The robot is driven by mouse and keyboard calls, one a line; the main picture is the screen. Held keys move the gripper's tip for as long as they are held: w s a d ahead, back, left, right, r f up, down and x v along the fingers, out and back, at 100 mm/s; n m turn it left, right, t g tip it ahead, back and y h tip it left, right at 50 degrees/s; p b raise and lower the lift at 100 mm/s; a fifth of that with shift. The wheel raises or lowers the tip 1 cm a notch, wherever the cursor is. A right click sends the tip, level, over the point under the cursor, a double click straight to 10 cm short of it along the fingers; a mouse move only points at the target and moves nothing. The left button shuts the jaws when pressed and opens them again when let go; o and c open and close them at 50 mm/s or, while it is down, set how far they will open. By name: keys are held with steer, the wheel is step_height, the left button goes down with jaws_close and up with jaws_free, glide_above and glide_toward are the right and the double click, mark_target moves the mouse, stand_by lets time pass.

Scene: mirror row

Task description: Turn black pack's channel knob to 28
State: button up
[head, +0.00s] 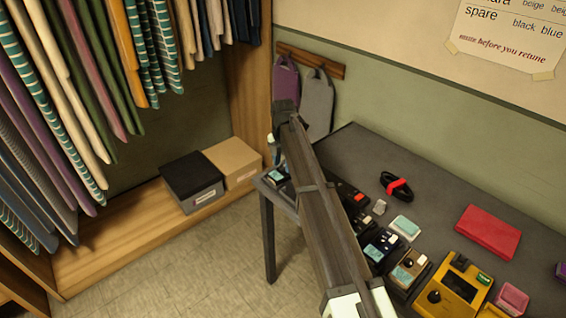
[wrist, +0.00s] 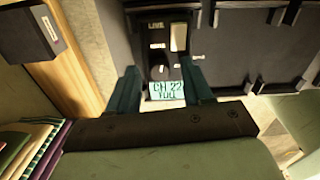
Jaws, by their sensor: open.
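The black pack (wrist: 171,14) lies under my gripper in the wrist view. Its face has a white switch (wrist: 179,37), a dark round channel knob (wrist: 158,72) and a pale teal display (wrist: 166,90) reading "CH 22" with "YOU" below. My gripper (wrist: 159,66) is open, with one dark teal finger on each side of the knob and display. I cannot tell whether either finger touches the knob. In the head view, a dark pack (head: 276,177) with a small display shows at the table's left end, partly behind my arm.
Several other packs, including a yellow one (head: 459,288), stand along the table's (head: 345,148) front edge. A red case (head: 487,231) and a black cable bundle (head: 396,186) lie behind. Boxes (head: 192,180) and hanging garments (head: 95,85) are in the wooden wardrobe at left.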

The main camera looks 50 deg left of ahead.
jaws_close()
steer(key=shift+m, duration=0.6)
stand_by(0.3)
steer(key=m, duration=1.1)
steer(key=shift+m, duration=0.3)
stand_by(0.4)
jaws_free()
